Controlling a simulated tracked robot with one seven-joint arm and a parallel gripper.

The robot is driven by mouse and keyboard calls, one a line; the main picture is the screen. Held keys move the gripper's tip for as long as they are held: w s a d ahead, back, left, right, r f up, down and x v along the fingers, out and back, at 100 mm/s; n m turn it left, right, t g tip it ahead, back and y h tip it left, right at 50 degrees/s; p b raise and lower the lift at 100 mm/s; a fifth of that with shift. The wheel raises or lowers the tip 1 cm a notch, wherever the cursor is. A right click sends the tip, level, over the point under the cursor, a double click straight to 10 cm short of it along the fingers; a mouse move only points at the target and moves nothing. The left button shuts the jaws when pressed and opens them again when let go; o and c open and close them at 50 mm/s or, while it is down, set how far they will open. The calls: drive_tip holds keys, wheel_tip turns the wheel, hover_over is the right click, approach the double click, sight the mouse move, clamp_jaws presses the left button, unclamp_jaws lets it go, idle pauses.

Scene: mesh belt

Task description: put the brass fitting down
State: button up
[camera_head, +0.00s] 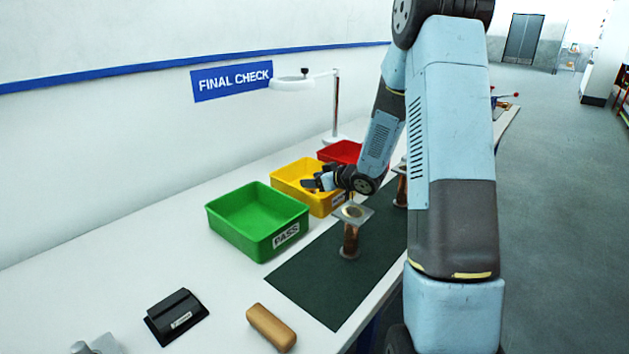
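My gripper (313,184) is low over the yellow bin (322,207), pointing left. It is small and dark in this view, and I cannot tell whether its fingers are open or shut. I cannot make out a brass fitting between the fingers or in the bin. A copper-coloured part with a square grey plate on top (351,230) stands upright on the dark green mat (312,277), in front of the yellow bin. A similar part (401,188) stands farther back, partly hidden by my arm.
A green bin marked PASS (257,222) is left of the yellow bin; a red bin (340,152) is behind it. A lamp (335,110) stands at the back. A black block (175,314) and a tan block (270,327) lie in front. The mat's near part is clear.

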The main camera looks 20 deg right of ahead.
drive_tip(key=shift+o, duration=1)
drive_tip(key=shift+s+a+f, duration=0.1)
drive_tip(key=shift+f, duration=0.05)
drive_tip(key=shift+r, duration=0.45)
drive_tip(key=v, duration=1.2)
drive_tip(key=s+d+r+m+h, duration=0.1)
drive_tip(key=s+r+m+h, duration=0.2)
drive_tip(key=s+r+h, duration=0.3)
drive_tip(key=s+d+r+m+h, duration=0.1)
drive_tip(key=s+r+m+h, duration=0.2)
drive_tip(key=r, duration=0.6)
drive_tip(key=s+a+g, duration=0.2)
drive_tip(key=s+a, duration=0.2)
drive_tip(key=s, duration=0.7)
drive_tip(key=s+a+r+g+y, duration=0.1)
drive_tip(key=s+a+g, duration=0.2)
drive_tip(key=s, duration=0.8)
drive_tip(key=shift+a+r+m+g, duration=0.15)
drive_tip(key=shift+a+m+g, duration=0.2)
drive_tip(key=shift+a, duration=0.45)
